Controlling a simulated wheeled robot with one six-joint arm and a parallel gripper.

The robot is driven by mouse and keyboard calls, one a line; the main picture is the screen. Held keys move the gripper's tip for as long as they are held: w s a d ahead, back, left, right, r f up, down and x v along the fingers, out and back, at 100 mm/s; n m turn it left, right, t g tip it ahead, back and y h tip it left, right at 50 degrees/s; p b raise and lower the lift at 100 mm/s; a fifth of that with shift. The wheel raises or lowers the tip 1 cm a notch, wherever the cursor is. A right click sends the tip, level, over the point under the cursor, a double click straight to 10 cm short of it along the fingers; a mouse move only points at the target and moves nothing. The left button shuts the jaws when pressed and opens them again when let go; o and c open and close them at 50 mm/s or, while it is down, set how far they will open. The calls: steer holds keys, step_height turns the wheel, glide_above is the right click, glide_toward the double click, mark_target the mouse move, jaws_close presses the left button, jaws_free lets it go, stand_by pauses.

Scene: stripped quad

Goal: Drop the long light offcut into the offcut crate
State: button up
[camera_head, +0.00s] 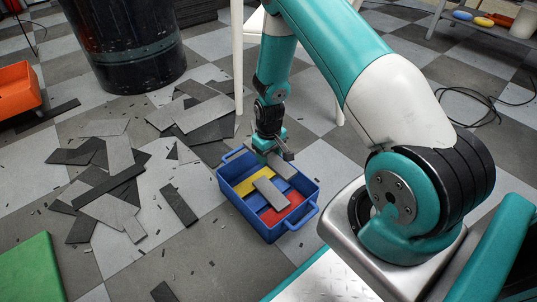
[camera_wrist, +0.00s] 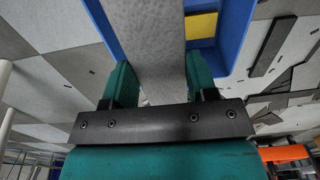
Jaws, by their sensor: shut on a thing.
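The offcut crate (camera_head: 240,209) is a blue open bin with end handles, standing on the floor in the head view. Inside it are a yellow piece, a red piece (camera_head: 283,208) and a light grey strip (camera_head: 270,193). My gripper (camera_head: 269,147) is over the crate's far end, shut on a long light grey offcut (camera_head: 283,165). The offcut slants over the crate; whether it touches anything inside is unclear. In the wrist view the offcut (camera_wrist: 158,45) runs between both fingers, with the blue crate wall (camera_wrist: 238,40) beyond it.
Piles of dark and light offcuts (camera_head: 105,175) lie on the tiled floor left of the crate. A black bin (camera_head: 125,45) stands at the back, an orange box (camera_head: 18,90) at far left, a green panel (camera_head: 28,270) at lower left. A white post (camera_head: 238,60) rises behind the crate.

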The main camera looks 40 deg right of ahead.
mark_target(269, 156)
step_height(269, 156, down, 4)
steer(key=b, duration=0.2)
steer(key=shift+r+b, duration=0.25)
steer(key=shift+b, duration=0.05)
steer(key=o, duration=1.1)
steer(key=shift+c, duration=0.2)
step_height(269, 156, up, 18)
steer(key=p, duration=0.9)
steer(key=shift+f, duration=0.2)
